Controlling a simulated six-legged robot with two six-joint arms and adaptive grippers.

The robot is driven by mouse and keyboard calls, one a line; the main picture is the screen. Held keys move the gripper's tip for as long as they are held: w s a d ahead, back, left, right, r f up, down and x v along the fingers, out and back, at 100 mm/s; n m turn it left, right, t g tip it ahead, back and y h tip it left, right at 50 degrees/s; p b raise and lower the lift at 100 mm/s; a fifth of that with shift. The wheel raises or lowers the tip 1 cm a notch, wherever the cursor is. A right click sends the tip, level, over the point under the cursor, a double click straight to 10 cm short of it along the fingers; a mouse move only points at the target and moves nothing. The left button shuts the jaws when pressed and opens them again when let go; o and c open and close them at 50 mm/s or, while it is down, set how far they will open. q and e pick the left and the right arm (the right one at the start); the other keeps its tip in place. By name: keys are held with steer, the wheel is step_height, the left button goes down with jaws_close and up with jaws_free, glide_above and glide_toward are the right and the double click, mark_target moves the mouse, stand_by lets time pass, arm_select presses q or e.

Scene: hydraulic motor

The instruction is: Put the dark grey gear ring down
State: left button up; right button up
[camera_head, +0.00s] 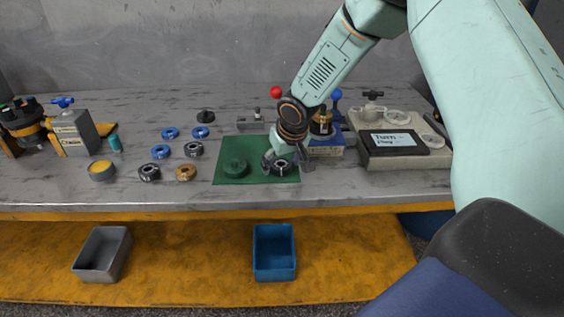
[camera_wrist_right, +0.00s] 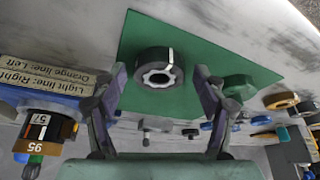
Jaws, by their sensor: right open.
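The dark grey gear ring (camera_head: 281,168) lies on the green mat (camera_head: 226,176), towards its right side. In the right wrist view the gear ring (camera_wrist_right: 146,70) sits flat on the mat (camera_wrist_right: 200,52), with a pale mark on its rim. My right gripper (camera_head: 286,163) is open around and above the ring. In the right wrist view its two fingers (camera_wrist_right: 161,88) stand wide apart, with the ring showing between and beyond them. I cannot tell whether a finger touches it. My left gripper does not show.
A green round part (camera_head: 235,168) lies on the mat left of the ring. Several blue, dark and brass rings (camera_head: 186,173) lie further left. A blue-based device (camera_head: 322,140) stands close behind my right gripper. A tray with a labelled panel (camera_head: 394,142) is at right. The bench front is clear.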

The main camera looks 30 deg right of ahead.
steer(key=shift+r, duration=0.45)
steer(key=d+p+v, duration=0.1)
steer(key=p+v, duration=0.1)
steer(key=v, duration=0.9)
steer(key=s+a+f+n+g+y, duration=0.1)
steer(key=s+a+f+g, duration=0.1)
steer(key=s+a+f, duration=0.7)
steer(key=s+a+f+g+y, duration=0.1)
steer(key=s+a+f+y, duration=0.1)
steer(key=s+a+f, duration=0.65)
steer(key=s+d+f+h, duration=0.1)
steer(key=s+f, duration=0.4)
steer(key=s, duration=0.3)
steer(key=s+d+f+g+h, duration=0.1)
steer(key=s+f, duration=0.3)
steer(key=s, duration=0.4)
steer(key=shift+s+d+f, duration=0.4)
steer(key=shift+d, duration=0.35)
steer(key=shift+s, duration=0.1)
